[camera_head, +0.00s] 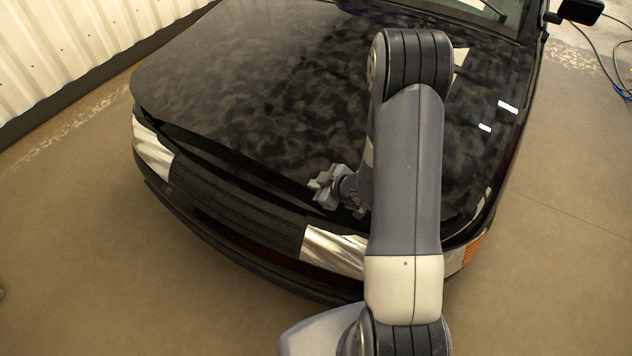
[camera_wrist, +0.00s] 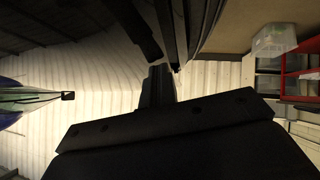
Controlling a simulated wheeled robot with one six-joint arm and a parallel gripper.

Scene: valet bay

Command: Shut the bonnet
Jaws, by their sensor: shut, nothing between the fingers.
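The bonnet (camera_head: 250,95) of the black car is a wide glossy panel in the head view. It lies low over the front of the car, with a dark gap showing under its front edge at the left. I cannot tell whether it is latched. My gripper (camera_head: 323,187) is shut and empty at the front edge of the bonnet, near its middle. I cannot tell whether it touches the panel. My arm hides the right part of the front edge. In the wrist view, my gripper (camera_wrist: 158,86) shows as a dark shape.
The grille (camera_head: 235,205) and a bright headlight (camera_head: 333,250) lie below the bonnet edge. A corrugated wall (camera_head: 70,50) stands at the left. A blue hose (camera_head: 618,88) lies at the far right. Red bins (camera_wrist: 295,75) show in the wrist view.

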